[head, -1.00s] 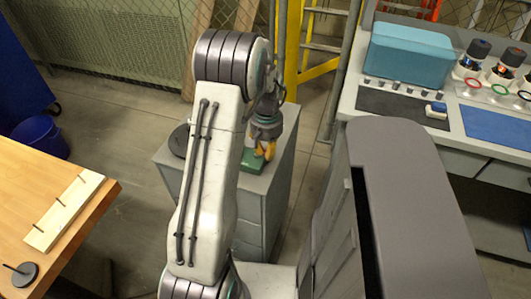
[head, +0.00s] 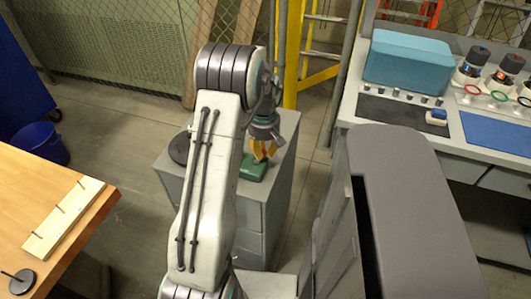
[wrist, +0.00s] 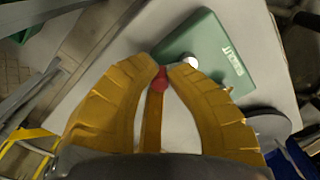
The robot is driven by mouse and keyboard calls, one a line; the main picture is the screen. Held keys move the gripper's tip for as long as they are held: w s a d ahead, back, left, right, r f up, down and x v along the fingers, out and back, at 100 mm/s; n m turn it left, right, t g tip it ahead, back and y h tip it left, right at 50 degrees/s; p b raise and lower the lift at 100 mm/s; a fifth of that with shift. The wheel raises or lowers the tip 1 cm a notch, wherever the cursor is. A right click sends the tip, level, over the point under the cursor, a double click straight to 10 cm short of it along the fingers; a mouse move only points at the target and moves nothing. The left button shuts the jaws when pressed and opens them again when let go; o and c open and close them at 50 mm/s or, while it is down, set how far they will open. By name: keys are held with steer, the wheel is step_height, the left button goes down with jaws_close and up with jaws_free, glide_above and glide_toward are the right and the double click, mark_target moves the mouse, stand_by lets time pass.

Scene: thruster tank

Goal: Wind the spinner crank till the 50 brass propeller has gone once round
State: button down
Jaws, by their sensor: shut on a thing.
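The spinner is a green box on top of a grey cabinet, in the head view (head: 253,168) and the wrist view (wrist: 222,48). A whitish round part (wrist: 189,60) shows on it near my fingertips. My gripper, with yellow fingers, is over the box in the head view (head: 262,153). In the wrist view its fingertips (wrist: 164,71) close around a small red knob (wrist: 158,83), which looks like the crank's handle. The crank arm is mostly hidden by the fingers. I cannot pick out the 50 brass propeller.
A dark disc (head: 180,148) lies on the cabinet (head: 283,140) left of the box. A wooden table (head: 75,262) with a pegged board (head: 63,218) is at left. A bench at right bears a teal case (head: 408,62) and several canisters. Floor shows between table and cabinet.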

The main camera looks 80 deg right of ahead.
steer(key=n, duration=0.2)
steer(key=w+n, duration=0.1)
steer(key=n, duration=0.3)
steer(key=shift+w+d+f, duration=0.1)
steer(key=shift+w+d, duration=0.15)
steer(key=shift+d, duration=0.05)
stand_by(0.4)
steer(key=c, duration=1.2)
jaws_free()
steer(key=shift+d, duration=0.1)
step_height(320, 180, up, 12)
steer(key=shift+r, duration=0.1)
